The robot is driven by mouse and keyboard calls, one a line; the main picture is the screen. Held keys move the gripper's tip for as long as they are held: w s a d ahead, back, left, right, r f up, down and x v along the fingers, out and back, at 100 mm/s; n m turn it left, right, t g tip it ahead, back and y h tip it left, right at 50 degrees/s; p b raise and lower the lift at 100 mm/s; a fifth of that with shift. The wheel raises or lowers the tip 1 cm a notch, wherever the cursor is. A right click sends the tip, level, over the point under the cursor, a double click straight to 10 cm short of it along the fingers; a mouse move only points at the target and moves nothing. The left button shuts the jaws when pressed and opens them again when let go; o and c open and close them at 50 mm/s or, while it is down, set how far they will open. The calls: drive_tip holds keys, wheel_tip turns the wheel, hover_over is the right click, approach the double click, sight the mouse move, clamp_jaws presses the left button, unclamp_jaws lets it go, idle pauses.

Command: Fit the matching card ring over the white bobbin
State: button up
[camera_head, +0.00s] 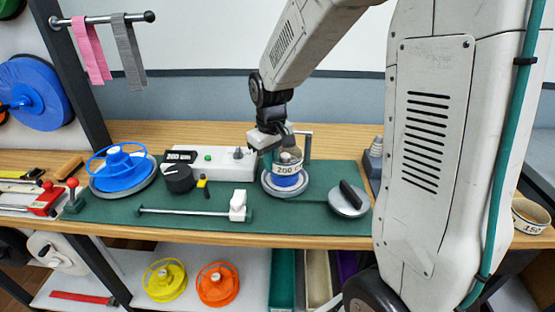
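A card ring (288,168) with a pale band reading "200 C", its last part cut off from sight, stands upright at the bobbin place in the middle of the green mat. Blue material (286,182) shows just below the ring, on a pale round base (270,186). The white bobbin is mostly hidden by the ring, and I cannot tell how far down around it the ring sits. My gripper (283,143) is right at the ring's upper edge. Its fingertips are too small and covered to show whether they grip the ring.
A device display (181,156) reads "200 cm". Another card ring (530,216), marked "150", lies at the far right. A blue spool (122,169) stands at left, a grey disc with a black handle (349,199) at right. A white slider (238,205) on a rod lies in front.

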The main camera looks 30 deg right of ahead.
drive_tip(key=shift+s+d+f, duration=0.1)
drive_tip(key=shift+s+f, duration=0.55)
drive_tip(key=shift+f, duration=0.15)
drive_tip(key=shift+o, duration=0.7)
wheel_tip(320, 180, up, 10)
drive_tip(key=shift+w+f, duration=0.15)
drive_tip(key=shift+w, duration=0.2)
